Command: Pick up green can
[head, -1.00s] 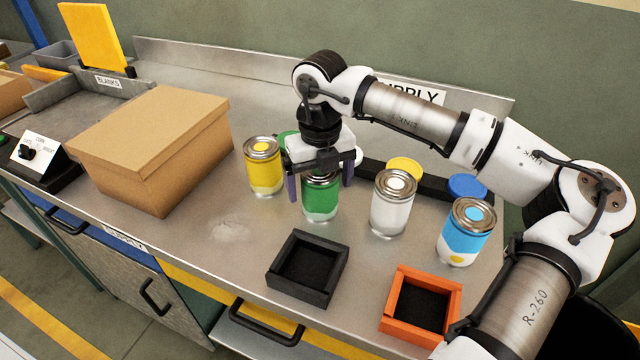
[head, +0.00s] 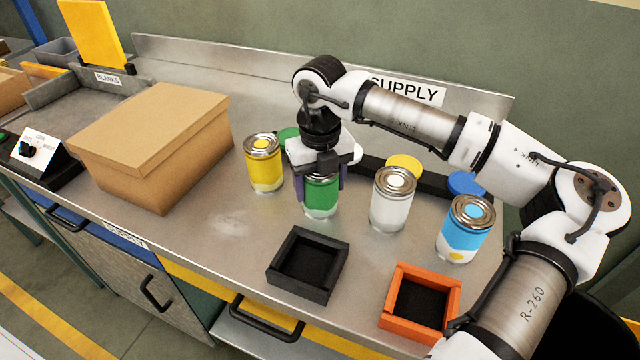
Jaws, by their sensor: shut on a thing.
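The green can (head: 321,198) stands upright on the steel bench, in the row of cans between the yellow can and the white can. My gripper (head: 321,194) points down over it, with one purple finger on each side of the can. The fingers are shut on the can's sides. The gripper body hides the can's top. The can's base appears to be at bench level.
A yellow can (head: 263,165) stands close on the left, a white can (head: 392,202) on the right and a blue can (head: 466,231) farther right. A black tray (head: 285,286) and an orange tray (head: 390,317) lie in front. A cardboard box (head: 150,145) stands left.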

